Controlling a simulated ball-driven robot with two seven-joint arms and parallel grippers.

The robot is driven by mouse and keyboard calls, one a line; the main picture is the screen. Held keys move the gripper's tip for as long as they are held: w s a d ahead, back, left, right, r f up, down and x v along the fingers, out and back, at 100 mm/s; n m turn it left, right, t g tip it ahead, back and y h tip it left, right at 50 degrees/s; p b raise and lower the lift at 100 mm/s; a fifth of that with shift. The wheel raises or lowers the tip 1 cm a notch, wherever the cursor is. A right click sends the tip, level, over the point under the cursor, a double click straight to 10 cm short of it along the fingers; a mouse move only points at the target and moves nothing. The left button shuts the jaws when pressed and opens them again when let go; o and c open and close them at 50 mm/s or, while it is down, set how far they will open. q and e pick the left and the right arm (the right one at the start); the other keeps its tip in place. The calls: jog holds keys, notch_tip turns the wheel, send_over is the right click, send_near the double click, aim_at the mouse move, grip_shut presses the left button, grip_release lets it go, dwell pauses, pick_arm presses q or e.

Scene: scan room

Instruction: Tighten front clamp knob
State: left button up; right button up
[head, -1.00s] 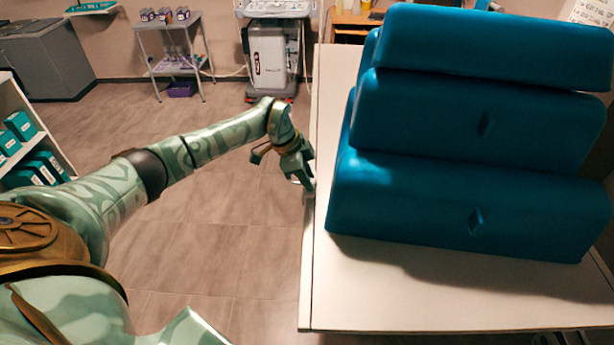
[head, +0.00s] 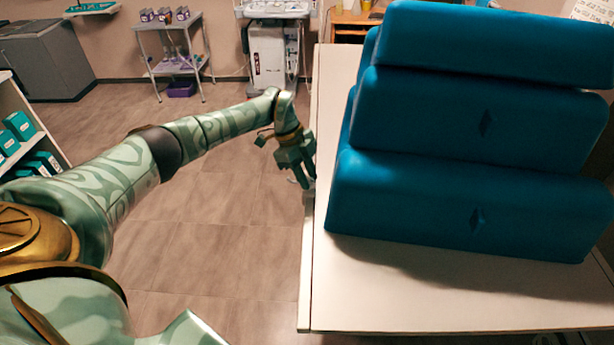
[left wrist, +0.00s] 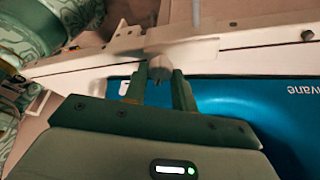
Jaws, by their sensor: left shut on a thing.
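The clamp knob (left wrist: 160,66) is a small grey round piece at the white side edge of the table in the left wrist view. The fingers of my left gripper (left wrist: 159,92) stand on either side of it and are shut on it. In the head view my left gripper (head: 306,184) reaches down to the left edge of the table (head: 400,290). There the fingers hide most of the knob. My right gripper is not in view.
Several stacked blue cushions (head: 460,205) fill much of the table close to the gripper. A wheeled machine (head: 272,55) and a small trolley (head: 172,45) stand at the back. A shelf (head: 30,150) stands at the left. The floor beside the table is clear.

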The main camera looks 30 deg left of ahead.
pick_arm(q)
jog(key=m+b, duration=0.1)
jog(key=m, duration=0.1)
jog(key=m+g, duration=0.1)
jog(key=shift+w+f+m+g+b, duration=0.15)
jog(key=shift+m+g+b, duration=0.15)
jog(key=shift+m+b, duration=0.1)
jog(key=m+g+b, duration=0.1)
jog(key=m+b, duration=0.1)
jog(key=m, duration=0.1)
jog(key=shift+w+m+y, duration=0.1)
jog(key=shift+m+y, duration=0.2)
jog(key=shift+y, duration=0.1)
jog(key=m+g+y+b, duration=0.1)
jog(key=m, duration=0.2)
jog(key=shift+d, duration=0.1)
jog(key=shift+m+g+b, duration=0.4)
jog(key=shift+m+b, duration=0.15)
jog(key=shift+m, duration=0.45)
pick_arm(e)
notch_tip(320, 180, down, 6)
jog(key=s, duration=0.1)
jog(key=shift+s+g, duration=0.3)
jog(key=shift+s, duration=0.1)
pick_arm(q)
jog(key=shift+y, duration=0.3)
jog(key=o, duration=1)
jog(key=shift+r, duration=0.2)
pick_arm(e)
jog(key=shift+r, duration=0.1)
